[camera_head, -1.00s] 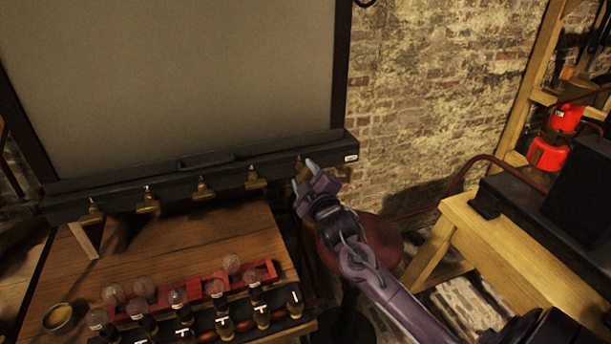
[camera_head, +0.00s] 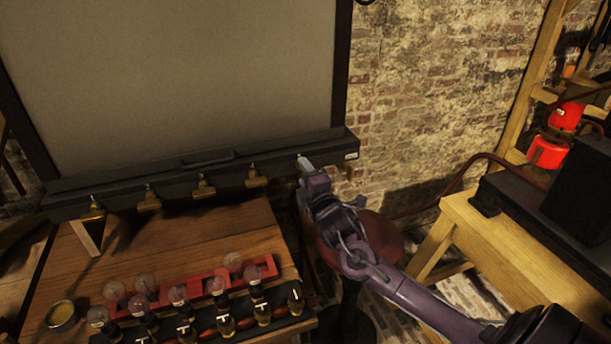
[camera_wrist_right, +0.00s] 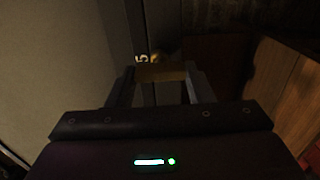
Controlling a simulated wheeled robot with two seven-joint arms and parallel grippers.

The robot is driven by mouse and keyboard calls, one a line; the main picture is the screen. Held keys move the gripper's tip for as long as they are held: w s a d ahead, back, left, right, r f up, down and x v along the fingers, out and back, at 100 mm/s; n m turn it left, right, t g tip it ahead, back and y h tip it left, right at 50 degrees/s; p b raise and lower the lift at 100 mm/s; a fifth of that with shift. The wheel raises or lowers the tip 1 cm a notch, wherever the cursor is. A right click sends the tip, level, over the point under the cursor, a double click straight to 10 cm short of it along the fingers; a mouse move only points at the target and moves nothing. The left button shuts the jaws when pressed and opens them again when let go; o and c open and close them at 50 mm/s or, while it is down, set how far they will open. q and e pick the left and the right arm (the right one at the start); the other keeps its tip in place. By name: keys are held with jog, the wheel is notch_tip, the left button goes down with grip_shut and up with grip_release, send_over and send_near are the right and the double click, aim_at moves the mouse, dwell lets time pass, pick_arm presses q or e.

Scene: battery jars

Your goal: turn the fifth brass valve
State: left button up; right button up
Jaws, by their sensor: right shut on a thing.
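A row of brass valves hangs along the dark rail (camera_head: 120,192) under the large grey board. The valves to the left, such as one valve (camera_head: 255,178), are free of any gripper. My right gripper (camera_head: 304,164) is at the rail's right end, over the rightmost valve, which it mostly hides in the head view. In the right wrist view the brass handle (camera_wrist_right: 161,73) of that valve lies between the two fingers of my right gripper (camera_wrist_right: 157,88), beside a label reading 5. The gripper is shut on it. My left gripper is not in view.
A wooden table (camera_head: 190,245) below the rail carries jars, a red rack (camera_head: 270,266) and a small bowl (camera_head: 61,316). A round reddish stool (camera_head: 385,240) stands below my right arm. A wooden bench (camera_head: 500,240) with a black box is at the right.

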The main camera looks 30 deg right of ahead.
dwell(0.4)
jog(key=o, duration=1)
jog(key=b+v, duration=0.2)
jog(key=v, duration=0.5)
jog(key=shift+s, duration=0.4)
jog(key=shift+a, duration=0.1)
